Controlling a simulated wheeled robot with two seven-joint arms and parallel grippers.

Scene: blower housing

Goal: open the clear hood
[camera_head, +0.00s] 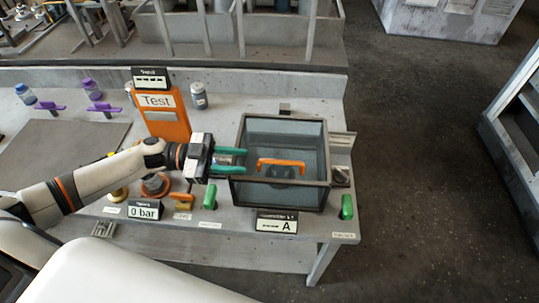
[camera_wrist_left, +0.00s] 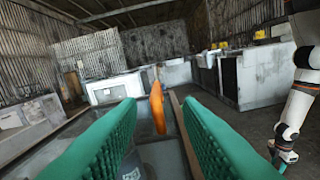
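The clear hood (camera_head: 312,150) is a dark-framed transparent box at the right of the bench and looks closed. Its orange handle (camera_head: 281,162) stands out across the clear panel. My left gripper (camera_head: 245,161) comes from the left, its two green fingers apart and empty, over the hood's left edge and short of the handle. In the left wrist view the orange handle (camera_wrist_left: 157,108) stands upright ahead, in the gap between the fingers (camera_wrist_left: 160,120). My right gripper (camera_wrist_left: 284,152) shows small at the right of that view, too small to read.
An orange Test panel (camera_head: 166,121) stands behind my left arm. Green grips (camera_head: 210,197) and (camera_head: 347,207) and labels reading 0 bar (camera_head: 144,212) and A (camera_head: 277,225) line the front edge. Grey floor (camera_head: 430,150) is free to the right.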

